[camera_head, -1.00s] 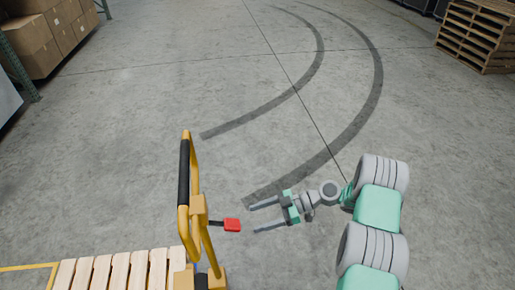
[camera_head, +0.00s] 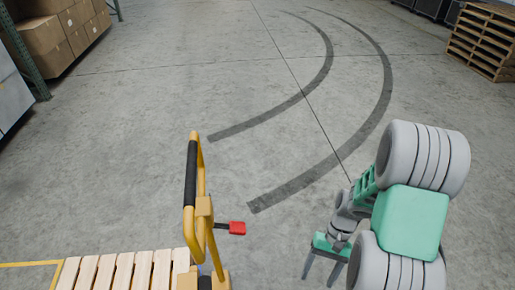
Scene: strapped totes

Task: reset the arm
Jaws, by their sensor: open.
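My gripper (camera_head: 320,272) is at the lower middle right of the head view, below my folded grey and green arm. Its two grey fingers point down and toward me, spread apart with nothing between them. The gripper is to the right of a yellow pallet jack handle (camera_head: 201,212) with a black grip and a red lever (camera_head: 237,228). Clear floor shows between the gripper and the red lever; they do not touch.
A wooden slatted pallet (camera_head: 118,270) lies at the lower left by the yellow handle. Cardboard boxes (camera_head: 55,38) on a rack stand at the far left. Stacked pallets (camera_head: 485,40) stand at the far right. The concrete floor (camera_head: 210,90) ahead is open, with dark tyre marks.

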